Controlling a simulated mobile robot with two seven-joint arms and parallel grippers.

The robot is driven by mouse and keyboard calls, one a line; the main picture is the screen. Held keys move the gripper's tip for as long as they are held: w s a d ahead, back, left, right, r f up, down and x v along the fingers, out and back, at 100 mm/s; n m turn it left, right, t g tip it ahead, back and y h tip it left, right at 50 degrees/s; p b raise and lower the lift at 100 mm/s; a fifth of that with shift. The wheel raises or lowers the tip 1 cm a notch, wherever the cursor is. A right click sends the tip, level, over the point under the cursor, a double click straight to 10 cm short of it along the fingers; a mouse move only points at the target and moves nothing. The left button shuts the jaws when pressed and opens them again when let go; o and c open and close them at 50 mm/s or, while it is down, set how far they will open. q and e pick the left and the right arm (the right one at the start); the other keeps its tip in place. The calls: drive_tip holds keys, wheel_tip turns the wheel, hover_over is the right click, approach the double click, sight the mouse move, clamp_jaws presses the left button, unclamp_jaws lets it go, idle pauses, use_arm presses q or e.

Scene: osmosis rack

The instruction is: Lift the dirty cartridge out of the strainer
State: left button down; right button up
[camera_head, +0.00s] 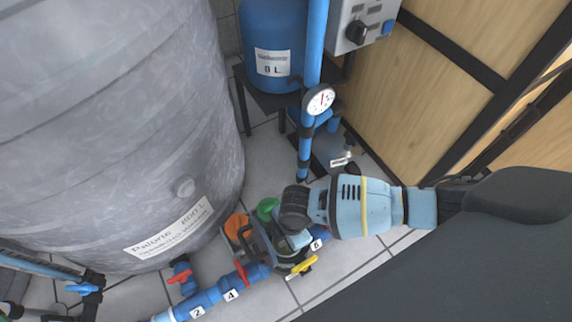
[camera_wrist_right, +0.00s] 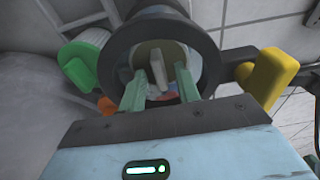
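In the right wrist view the strainer (camera_wrist_right: 118,60) shows as a dark round housing, open toward the camera. Inside it is the dirty cartridge (camera_wrist_right: 140,52), a beige round end with a grey upright tab (camera_wrist_right: 158,68). My right gripper (camera_wrist_right: 160,74) has its two green fingers apart at the mouth of the housing, one on each side of the tab, with gaps visible. In the head view my light blue right gripper covers most of the strainer (camera_head: 262,243), and the cartridge is hidden there. My left gripper is not in view.
A green handle (camera_wrist_right: 80,66) and a yellow valve handle (camera_wrist_right: 270,78) flank the strainer. An orange part (camera_head: 237,228) stands beside it. Blue pipe (camera_head: 212,297) with a red valve handle (camera_head: 241,272) runs left. A large grey tank (camera_head: 110,120) stands behind; a pressure gauge (camera_head: 319,100) is further back.

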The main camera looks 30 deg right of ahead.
clamp_jaws()
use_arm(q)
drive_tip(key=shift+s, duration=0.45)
